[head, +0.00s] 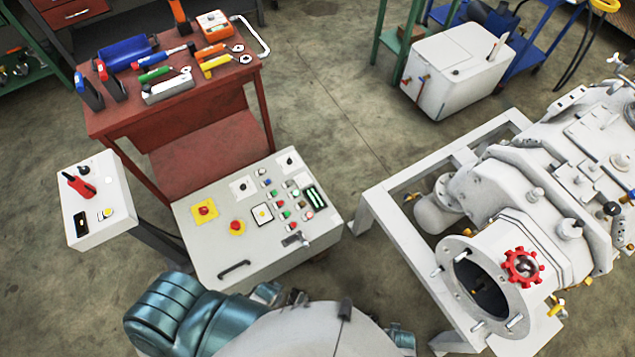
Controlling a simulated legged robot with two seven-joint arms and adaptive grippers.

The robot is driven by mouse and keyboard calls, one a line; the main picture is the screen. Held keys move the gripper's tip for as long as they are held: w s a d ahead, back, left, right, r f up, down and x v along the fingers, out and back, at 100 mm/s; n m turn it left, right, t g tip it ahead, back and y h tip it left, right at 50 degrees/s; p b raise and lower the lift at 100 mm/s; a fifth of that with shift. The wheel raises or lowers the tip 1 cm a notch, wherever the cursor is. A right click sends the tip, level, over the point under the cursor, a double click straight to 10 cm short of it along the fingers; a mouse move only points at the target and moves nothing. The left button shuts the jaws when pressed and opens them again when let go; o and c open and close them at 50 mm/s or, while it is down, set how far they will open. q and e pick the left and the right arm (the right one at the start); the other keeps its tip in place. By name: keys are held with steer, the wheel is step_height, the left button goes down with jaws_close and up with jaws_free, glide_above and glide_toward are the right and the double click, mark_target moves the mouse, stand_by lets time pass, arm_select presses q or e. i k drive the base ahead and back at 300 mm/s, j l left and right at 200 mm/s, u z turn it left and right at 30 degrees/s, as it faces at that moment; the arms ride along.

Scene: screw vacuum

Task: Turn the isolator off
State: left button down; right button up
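A red rotary handle (80,185), which looks like the isolator switch, sits on the top face of a small white box (97,200) at the left. The handle lies diagonally, from upper left to lower right. A small black knob (83,169) is just above it. A black rectangular part (81,224) and a small yellow-marked part (105,214) are lower on the same face. Any lettering by the handle is too small to read. Neither of my grippers is in view.
A larger control panel (217,247) with buttons stands right of the box. A red bench (190,108) with tools is behind. A teal motor-like machine (180,310) fills the bottom. A white-framed machine with a red handwheel (522,267) stands right. Bare floor (330,120) lies between.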

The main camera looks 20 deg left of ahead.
mark_target(204, 210)
steer(key=u, duration=1.45)
steer(key=j, duration=0.1)
steer(key=i+z, duration=0.05)
